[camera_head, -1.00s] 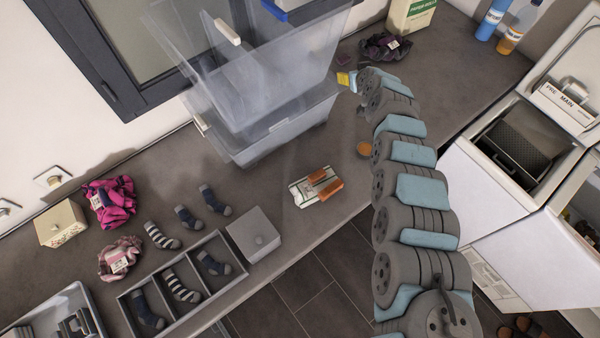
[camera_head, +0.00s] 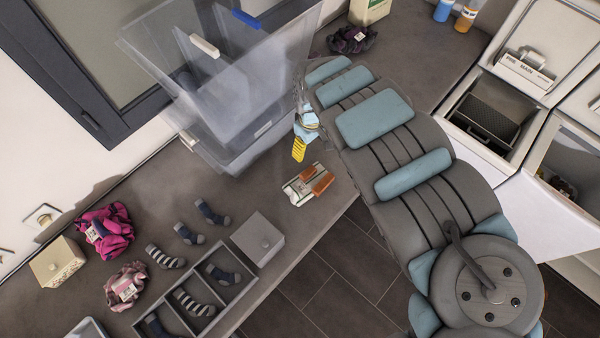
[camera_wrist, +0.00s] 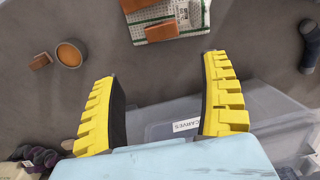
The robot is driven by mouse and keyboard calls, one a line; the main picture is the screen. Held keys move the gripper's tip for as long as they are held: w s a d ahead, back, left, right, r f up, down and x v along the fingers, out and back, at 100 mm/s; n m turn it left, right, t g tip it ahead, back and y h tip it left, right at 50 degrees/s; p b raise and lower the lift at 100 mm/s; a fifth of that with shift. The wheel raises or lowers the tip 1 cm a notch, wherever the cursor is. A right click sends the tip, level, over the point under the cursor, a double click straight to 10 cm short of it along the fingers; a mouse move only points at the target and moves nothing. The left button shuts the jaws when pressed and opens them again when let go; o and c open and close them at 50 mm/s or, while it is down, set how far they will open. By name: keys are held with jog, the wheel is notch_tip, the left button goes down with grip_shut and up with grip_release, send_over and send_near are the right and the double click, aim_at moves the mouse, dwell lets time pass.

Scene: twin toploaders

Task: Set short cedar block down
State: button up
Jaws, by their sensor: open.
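Two orange-brown cedar blocks lie side by side on a small white-and-green printed packet or tray (camera_head: 297,196) on the counter. One block (camera_head: 323,182) sits nearer the counter's front edge, the other (camera_head: 309,174) just beside it. I cannot tell surely which is the short one. In the wrist view one block (camera_wrist: 155,31) lies on the packet (camera_wrist: 184,28), with another (camera_wrist: 133,4) cut by the top edge. My gripper (camera_wrist: 158,68) is open with nothing between its yellow fingers. In the head view my gripper (camera_head: 299,149) is above the counter, just behind the packet.
A tall clear bin (camera_head: 225,140) stands close to my gripper; a SCARVES label (camera_wrist: 186,125) shows in the wrist view. A small brown block (camera_wrist: 41,62) and a round cup (camera_wrist: 71,53) lie apart. A grey box (camera_head: 262,236) and divided sock tray (camera_head: 235,292) stand at left.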

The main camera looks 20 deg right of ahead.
send_over(308, 172)
notch_tip(308, 172, down, 9)
jog(key=shift+w+f, duration=0.1)
jog(key=shift+d+f, duration=0.2)
jog(key=shift+f, duration=1.1)
jog(key=shift+f, duration=0.1)
jog(key=shift+a+f, duration=0.15)
jog(key=shift+f, duration=0.75)
jog(key=shift+a+f, duration=0.15)
jog(key=shift+f, duration=0.7)
jog(key=shift+d+f, duration=0.1)
jog(key=shift+f, duration=0.65)
jog(key=c, duration=0.7)
jog(key=shift+o, duration=0.2)
jog(key=shift+r, duration=0.1)
